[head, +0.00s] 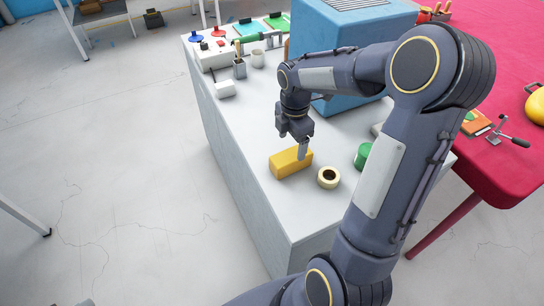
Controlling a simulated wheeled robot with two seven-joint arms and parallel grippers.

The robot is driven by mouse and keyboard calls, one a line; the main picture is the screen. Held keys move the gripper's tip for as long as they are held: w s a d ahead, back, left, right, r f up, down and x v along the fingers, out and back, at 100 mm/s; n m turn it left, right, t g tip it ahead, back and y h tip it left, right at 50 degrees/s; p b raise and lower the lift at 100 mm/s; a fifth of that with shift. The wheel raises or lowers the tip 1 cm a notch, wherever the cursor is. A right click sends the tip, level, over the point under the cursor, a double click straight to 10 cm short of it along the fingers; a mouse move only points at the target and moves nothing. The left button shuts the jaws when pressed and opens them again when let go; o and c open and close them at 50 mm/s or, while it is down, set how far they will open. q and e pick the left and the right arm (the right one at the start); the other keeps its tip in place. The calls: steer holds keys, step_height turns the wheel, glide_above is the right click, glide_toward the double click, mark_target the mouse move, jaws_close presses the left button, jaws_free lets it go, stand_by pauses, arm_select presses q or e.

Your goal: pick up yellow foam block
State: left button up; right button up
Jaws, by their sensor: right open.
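The yellow foam block (289,164) lies on the white top of a grey cabinet (233,125), near its left front part. My right gripper (303,153) points down right over the block's right end. Its fingertips overlap the block's upper right edge in the picture. I cannot tell whether they touch it or straddle it. The gripper is open and the block rests on the surface. My left gripper is not in view.
A cream tape roll (329,177) lies just right of the block. A green can-like object (363,156) stands farther right, partly behind my arm. A big blue box (325,28) stands behind. Cups and small items are at the back left. A pink table (500,70) is at the right.

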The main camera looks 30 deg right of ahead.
mark_target(294, 154)
steer(key=f, duration=0.7)
steer(key=shift+s+d+f, duration=0.1)
steer(key=shift+d+f, duration=0.3)
steer(key=shift+c, duration=0.3)
steer(key=c, duration=1)
steer(key=shift+o, duration=0.2)
steer(key=shift+r, duration=0.1)
